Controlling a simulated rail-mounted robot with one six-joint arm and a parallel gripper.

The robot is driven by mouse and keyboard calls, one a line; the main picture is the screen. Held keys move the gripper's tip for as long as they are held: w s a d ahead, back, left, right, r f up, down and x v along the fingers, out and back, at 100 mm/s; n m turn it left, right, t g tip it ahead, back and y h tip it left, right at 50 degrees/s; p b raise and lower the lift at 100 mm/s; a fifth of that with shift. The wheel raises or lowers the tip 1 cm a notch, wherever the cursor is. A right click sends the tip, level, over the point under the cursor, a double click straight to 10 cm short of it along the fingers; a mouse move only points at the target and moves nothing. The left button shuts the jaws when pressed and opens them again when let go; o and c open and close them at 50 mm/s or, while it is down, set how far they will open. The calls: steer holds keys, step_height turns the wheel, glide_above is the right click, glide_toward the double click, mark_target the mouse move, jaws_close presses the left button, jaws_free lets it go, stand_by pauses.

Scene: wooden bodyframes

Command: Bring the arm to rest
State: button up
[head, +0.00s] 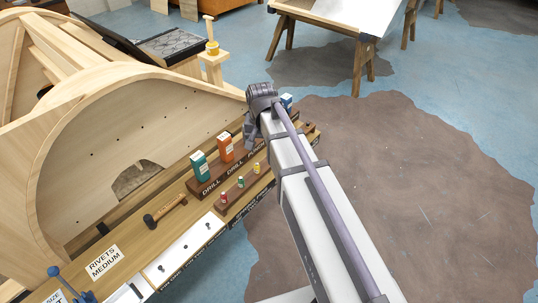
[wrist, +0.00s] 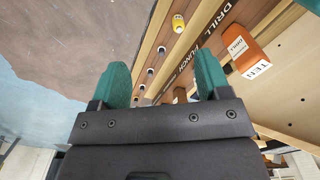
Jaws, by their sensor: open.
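My arm (head: 312,190) reaches out from the lower right in the head view, toward the far end of the wooden bench. Its end is beside the tool rack there, and the fingers cannot be made out in that view. In the wrist view my gripper (wrist: 160,82) shows two teal fingertips standing apart. Nothing is between them. The wooden tool rack (wrist: 205,42) lies beyond and to the right of the fingers.
The rack (head: 207,190) carries a teal box (head: 199,165), an orange box (head: 226,147) and small coloured pieces. A hammer (head: 165,211) lies on the bench (head: 150,236). A large curved wooden frame (head: 45,130) stands left. The floor (head: 420,190) to the right is clear.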

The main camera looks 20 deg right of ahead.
steer(key=s+n, duration=0.4)
steer(key=s, duration=1)
steer(key=shift+n, duration=0.3)
